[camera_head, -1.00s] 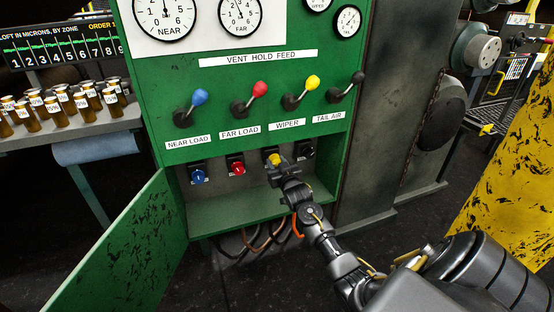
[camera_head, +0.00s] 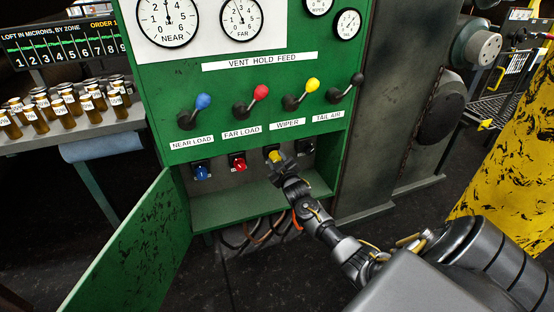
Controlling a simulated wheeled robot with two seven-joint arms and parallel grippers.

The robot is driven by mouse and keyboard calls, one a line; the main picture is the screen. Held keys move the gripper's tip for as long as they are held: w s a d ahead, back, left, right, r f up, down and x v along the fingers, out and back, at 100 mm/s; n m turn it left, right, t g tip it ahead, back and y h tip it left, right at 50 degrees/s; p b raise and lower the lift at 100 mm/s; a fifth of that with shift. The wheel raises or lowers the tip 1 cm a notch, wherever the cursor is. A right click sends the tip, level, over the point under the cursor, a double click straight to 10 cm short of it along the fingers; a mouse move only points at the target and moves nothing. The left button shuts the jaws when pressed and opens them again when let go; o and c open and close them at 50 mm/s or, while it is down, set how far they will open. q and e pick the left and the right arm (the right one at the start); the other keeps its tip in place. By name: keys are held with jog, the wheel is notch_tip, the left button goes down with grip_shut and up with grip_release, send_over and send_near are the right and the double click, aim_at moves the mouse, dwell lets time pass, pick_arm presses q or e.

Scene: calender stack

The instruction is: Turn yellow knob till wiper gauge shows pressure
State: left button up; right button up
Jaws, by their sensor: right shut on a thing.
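The yellow knob (camera_head: 274,156) is in the open lower compartment of the green cabinet, below the WIPER label (camera_head: 288,124). My right gripper (camera_head: 277,162) is shut on the yellow knob, and its fingers cover part of it. The wiper gauge is probably the small upper gauge (camera_head: 318,3), cut off by the top edge of the view; its needle and name cannot be read. The yellow-tipped wiper lever (camera_head: 312,85) tilts up and to the right above the label. My left gripper is not in view.
A blue knob (camera_head: 201,171) and a red knob (camera_head: 238,163) sit left of the yellow one, and a black knob (camera_head: 306,146) sits right. The green door (camera_head: 130,245) hangs open at left. Brown bottles stand on a table (camera_head: 100,132). Hoses hang below the cabinet.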

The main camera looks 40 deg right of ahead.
dwell(0.3)
jog(key=o, duration=1)
jog(key=shift+s+a, duration=0.1)
jog(key=shift+s, duration=0.15)
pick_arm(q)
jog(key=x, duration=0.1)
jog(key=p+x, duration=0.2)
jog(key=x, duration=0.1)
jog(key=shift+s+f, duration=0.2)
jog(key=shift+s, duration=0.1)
pick_arm(e)
jog(key=v, duration=1)
jog(key=shift+s, duration=0.15)
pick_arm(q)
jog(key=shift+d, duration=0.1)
